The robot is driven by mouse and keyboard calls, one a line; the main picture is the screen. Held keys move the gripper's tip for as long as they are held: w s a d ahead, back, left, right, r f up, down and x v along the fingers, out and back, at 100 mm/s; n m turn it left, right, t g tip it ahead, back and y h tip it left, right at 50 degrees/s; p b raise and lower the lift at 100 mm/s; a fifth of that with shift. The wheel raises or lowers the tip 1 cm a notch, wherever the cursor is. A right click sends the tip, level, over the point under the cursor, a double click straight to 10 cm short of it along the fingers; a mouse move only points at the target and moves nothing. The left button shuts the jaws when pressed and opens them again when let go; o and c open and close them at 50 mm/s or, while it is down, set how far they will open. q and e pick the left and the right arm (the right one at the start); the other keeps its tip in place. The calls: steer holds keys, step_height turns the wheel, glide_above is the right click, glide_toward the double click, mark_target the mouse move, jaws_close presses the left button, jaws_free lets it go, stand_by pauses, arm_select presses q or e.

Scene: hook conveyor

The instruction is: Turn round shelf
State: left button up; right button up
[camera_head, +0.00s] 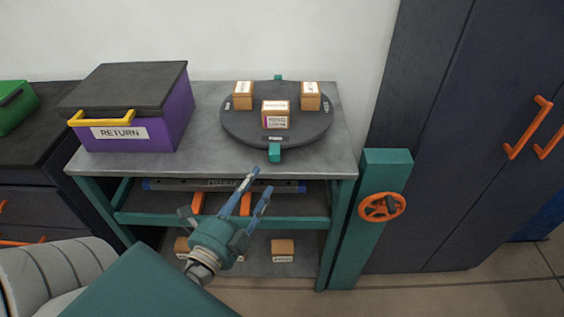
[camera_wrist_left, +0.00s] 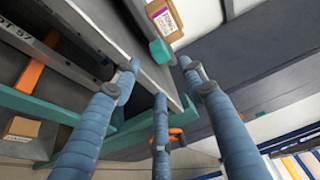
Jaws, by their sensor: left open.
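The round shelf (camera_head: 243,133) is a dark disc lying on the grey table top. It bears 3 small cardboard boxes, one at the front (camera_head: 275,115), one at the back left (camera_head: 243,96) and one at the back right (camera_head: 310,96). A teal handle (camera_head: 275,153) sticks out at its front rim, and another (camera_head: 278,78) at the back. My left gripper (camera_head: 260,181) is open and empty, just in front of the table edge, apart from the front handle. In the left wrist view the teal handle (camera_wrist_left: 160,51) shows beyond the blue fingers. My right gripper is not in view.
A purple RETURN box (camera_head: 178,118) with a dark lid and yellow handle stands on the table's left. The table's front edge (camera_head: 225,173) lies beside my fingers. A teal post with an orange wheel (camera_head: 382,206) stands to the right. Boxes (camera_head: 283,250) sit on the lower shelf.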

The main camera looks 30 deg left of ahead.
mark_target(272, 159)
arm_select(q)
steer(key=w+p, duration=0.1)
steer(key=w, duration=0.2)
steer(key=w+a+p, duration=0.1)
steer(key=w+p, duration=0.2)
steer(key=w, duration=0.2)
steer(key=shift+w+a+r+p, duration=0.1)
steer(key=shift+w+a+p, duration=0.1)
steer(key=shift+w+p, duration=0.15)
steer(key=shift+w, duration=0.5)
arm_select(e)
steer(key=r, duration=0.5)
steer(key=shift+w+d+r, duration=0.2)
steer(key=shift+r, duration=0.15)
